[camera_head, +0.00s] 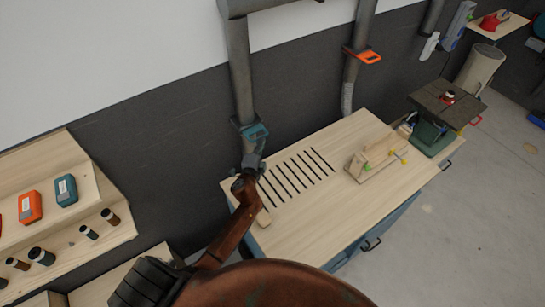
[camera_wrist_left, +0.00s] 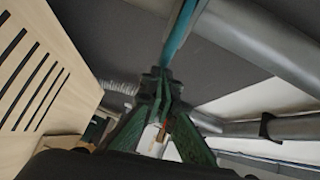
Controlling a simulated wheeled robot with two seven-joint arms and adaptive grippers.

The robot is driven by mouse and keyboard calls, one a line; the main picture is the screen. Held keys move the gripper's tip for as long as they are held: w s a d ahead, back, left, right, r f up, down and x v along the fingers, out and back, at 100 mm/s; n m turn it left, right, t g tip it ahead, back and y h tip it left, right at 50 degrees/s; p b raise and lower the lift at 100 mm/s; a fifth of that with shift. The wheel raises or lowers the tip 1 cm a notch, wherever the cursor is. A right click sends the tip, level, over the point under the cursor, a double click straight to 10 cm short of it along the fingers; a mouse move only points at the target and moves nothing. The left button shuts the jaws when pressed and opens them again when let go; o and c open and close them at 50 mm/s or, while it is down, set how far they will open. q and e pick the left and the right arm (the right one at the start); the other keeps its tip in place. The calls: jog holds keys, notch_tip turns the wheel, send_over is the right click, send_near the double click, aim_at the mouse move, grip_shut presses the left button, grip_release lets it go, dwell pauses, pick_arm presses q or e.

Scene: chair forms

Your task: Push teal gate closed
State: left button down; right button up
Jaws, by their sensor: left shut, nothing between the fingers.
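The teal gate (camera_head: 255,131) is a small blast gate on the grey vertical duct at the left of the bench. It also shows as a teal strip at the top of the left wrist view (camera_wrist_left: 180,32). My left gripper (camera_head: 257,147) is shut and empty, just below the teal gate in the head view. In the left wrist view its green fingers meet at the tips (camera_wrist_left: 160,76), close to the lower end of the teal strip. I cannot tell whether they touch it. My right gripper is in neither view.
A second duct carries an orange gate (camera_head: 368,57) to the right. Below is a wooden bench (camera_head: 330,205) with black slots and a wooden fixture (camera_head: 378,160). A machine with a dark top (camera_head: 447,103) stands further right. A wooden rack (camera_head: 88,240) is at the left.

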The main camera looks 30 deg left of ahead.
pick_arm(q)
jog(key=shift+a, duration=0.15)
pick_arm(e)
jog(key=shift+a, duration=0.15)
pick_arm(q)
jog(key=d+b+v, duration=0.1)
jog(key=d+v, duration=0.2)
jog(key=v, duration=1)
jog(key=shift+w+r, duration=0.2)
jog(key=shift+w, duration=0.25)
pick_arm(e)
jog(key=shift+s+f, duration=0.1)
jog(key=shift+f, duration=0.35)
